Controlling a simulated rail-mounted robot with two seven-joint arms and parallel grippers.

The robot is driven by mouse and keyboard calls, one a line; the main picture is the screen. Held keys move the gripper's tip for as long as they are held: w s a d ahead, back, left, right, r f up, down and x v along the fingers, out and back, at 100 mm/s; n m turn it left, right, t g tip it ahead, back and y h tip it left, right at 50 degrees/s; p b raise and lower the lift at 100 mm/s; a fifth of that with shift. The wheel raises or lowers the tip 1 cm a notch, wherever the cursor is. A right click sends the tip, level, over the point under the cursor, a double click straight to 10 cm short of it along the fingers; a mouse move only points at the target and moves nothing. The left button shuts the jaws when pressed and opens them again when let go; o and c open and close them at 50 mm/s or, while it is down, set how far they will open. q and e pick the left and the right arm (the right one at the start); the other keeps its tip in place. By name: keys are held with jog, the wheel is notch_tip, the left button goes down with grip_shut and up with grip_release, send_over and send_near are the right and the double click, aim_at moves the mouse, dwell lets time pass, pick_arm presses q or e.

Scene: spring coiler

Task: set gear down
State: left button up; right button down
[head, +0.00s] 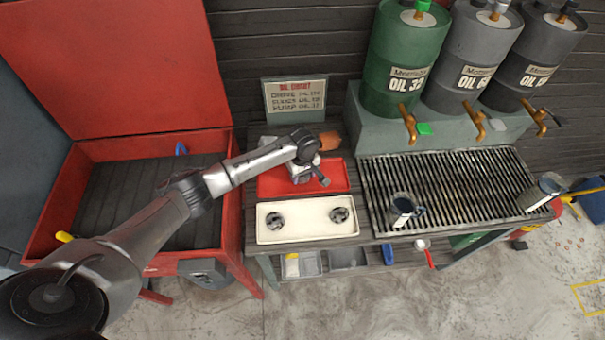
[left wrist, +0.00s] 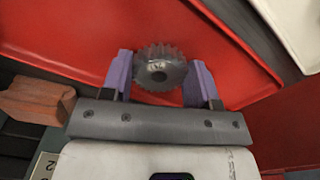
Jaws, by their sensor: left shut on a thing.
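My left gripper (head: 302,177) is over the red tray (head: 335,172) on the bench. In the left wrist view its two purple fingers (left wrist: 160,80) are shut on a grey toothed gear (left wrist: 160,62). The red tray (left wrist: 90,35) fills the background behind the gear; I cannot tell whether the gear touches it. In the head view I cannot make out the held gear. Two other dark gears, a left one (head: 275,221) and a right one (head: 340,214), lie in the cream tray (head: 307,233) in front. My right gripper is not in view.
An orange-brown block (head: 329,140) lies behind the red tray. A slatted grate (head: 450,180) to the right carries two mugs, one near (head: 402,210) and one far (head: 540,193). Oil drums (head: 408,55) stand behind it. A red washer bin (head: 140,140) stands left.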

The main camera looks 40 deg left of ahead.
pick_arm(q)
jog(key=shift+f, duration=0.15)
jog(key=o, duration=1)
jog(key=shift+o, duration=0.2)
notch_tip(320, 180, up, 12)
jog(key=p, duration=0.2)
jog(key=shift+p, duration=0.3)
